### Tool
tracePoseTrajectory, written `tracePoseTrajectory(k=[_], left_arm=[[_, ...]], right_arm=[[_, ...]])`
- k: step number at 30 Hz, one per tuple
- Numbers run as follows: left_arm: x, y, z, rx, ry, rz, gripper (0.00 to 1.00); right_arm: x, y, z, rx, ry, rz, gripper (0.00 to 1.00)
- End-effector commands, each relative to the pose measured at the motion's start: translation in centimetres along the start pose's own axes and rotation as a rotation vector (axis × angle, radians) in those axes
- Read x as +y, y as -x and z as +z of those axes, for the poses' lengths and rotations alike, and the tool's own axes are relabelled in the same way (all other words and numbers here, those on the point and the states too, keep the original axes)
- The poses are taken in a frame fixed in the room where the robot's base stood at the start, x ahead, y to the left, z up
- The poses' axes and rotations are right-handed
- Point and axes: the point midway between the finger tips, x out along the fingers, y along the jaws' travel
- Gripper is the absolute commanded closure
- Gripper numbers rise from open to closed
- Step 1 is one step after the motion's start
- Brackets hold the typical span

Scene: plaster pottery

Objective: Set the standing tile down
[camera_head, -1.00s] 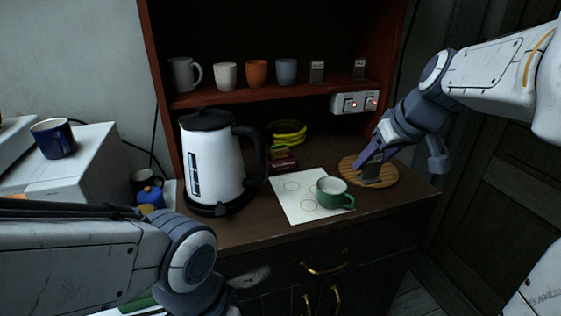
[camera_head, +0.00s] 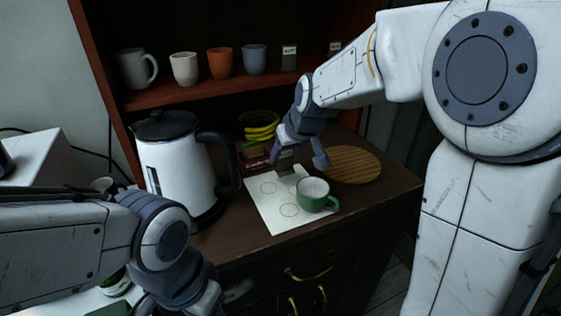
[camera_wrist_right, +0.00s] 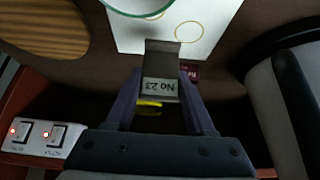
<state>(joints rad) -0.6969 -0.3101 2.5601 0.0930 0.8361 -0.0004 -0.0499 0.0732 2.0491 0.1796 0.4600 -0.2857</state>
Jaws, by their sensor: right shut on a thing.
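The tile is a small dark slab with a pale label reading "No 23", seen upside down in the right wrist view (camera_wrist_right: 160,60). My right gripper (camera_wrist_right: 160,80) is shut on it, one finger on each side. In the head view the right gripper (camera_head: 284,157) holds the tile (camera_head: 286,170) over or just behind the back edge of the white sheet with drawn circles (camera_head: 262,207). I cannot tell whether the tile touches anything below. My left arm crosses the lower left, but its gripper fingers are out of frame.
A green mug (camera_head: 313,196) stands on the sheet's right side. A round wooden board (camera_head: 356,165) lies empty to the right. A white kettle (camera_head: 188,170) stands left. Yellow rings (camera_head: 259,124) sit behind the gripper. Several mugs line the shelf above.

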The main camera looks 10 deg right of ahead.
Motion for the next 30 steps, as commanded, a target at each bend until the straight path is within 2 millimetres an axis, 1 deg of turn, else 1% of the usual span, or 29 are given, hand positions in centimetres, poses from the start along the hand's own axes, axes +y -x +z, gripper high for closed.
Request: tracePoseTrajectory(k=[2,10,19,23,24,25,26,30], left_arm=[[0.0,0.1,0.0,0.0,0.0,0.0,0.5],[0.0,-0.1,0.0,0.0,0.0,0.0,0.5],[0.0,-0.1,0.0,0.0,0.0,0.0,0.5],[-0.1,-0.6,0.0,0.0,0.0,0.0,0.5],[0.0,-0.4,0.0,0.0,0.0,0.0,0.5],[0.0,-0.4,0.0,0.0,0.0,0.0,0.5],[0.0,-0.4,0.0,0.0,0.0,0.0,0.5],[0.0,-0.4,0.0,0.0,0.0,0.0,0.5]], right_arm=[[-0.2,-0.4,0.0,-0.001,-0.002,0.0,1.0],[-0.1,-3.4,2.0,-0.002,-0.005,0.001,1.0],[0.0,-3.6,2.2,0.001,-0.004,0.002,1.0],[0.0,-4.0,2.4,0.001,-0.004,0.002,1.0],[0.0,-3.8,2.3,0.001,-0.004,0.002,0.31],[0.0,-3.8,2.3,0.001,-0.004,0.002,0.19],[0.0,-3.8,2.3,0.001,-0.004,0.002,0.16],[0.0,-3.8,2.3,0.0,-0.004,0.002,0.16]])
